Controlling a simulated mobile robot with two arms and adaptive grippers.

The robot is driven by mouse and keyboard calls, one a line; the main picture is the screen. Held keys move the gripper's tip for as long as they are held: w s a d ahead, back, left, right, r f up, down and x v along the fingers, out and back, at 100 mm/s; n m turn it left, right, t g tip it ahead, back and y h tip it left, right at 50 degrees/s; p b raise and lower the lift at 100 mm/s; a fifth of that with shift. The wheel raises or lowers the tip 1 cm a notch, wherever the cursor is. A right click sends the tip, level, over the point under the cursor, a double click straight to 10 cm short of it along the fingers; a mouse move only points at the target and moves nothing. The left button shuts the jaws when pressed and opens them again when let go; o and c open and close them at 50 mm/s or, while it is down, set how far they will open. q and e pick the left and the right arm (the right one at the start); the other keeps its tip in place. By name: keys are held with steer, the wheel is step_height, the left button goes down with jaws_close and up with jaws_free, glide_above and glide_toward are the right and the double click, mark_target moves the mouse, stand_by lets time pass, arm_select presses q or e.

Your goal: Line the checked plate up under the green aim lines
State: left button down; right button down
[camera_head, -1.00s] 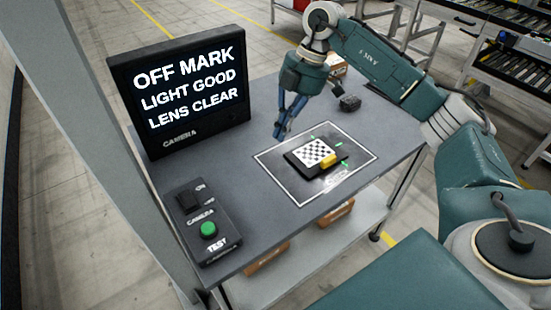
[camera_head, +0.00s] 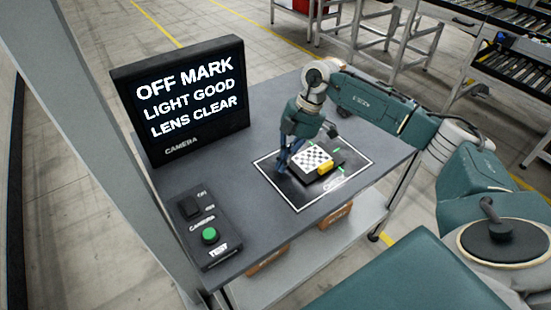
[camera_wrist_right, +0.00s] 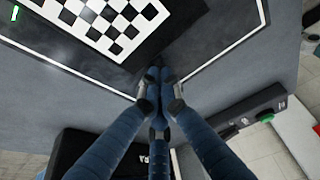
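My right gripper (camera_head: 283,166) is low beside the plate's left edge, inside the outline. In the right wrist view its blue fingers (camera_wrist_right: 157,78) are together with nothing between them, just off a corner of the checked plate (camera_wrist_right: 110,22). I cannot tell whether they touch it. My left gripper is not in view.
A screen (camera_head: 185,100) at the back left reads OFF MARK, LIGHT GOOD, LENS CLEAR. A control box (camera_head: 206,228) with a switch and green TEST button stands at the table's near left.

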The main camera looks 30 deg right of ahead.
mark_target(297, 164)
stand_by(0.3)
steer(key=d, duration=0.3)
steer(key=s+d, duration=0.1)
steer(key=d, duration=0.1)
steer(key=shift+d+p, duration=0.25)
steer(key=shift+p, duration=0.05)
steer(key=shift+a, duration=0.1)
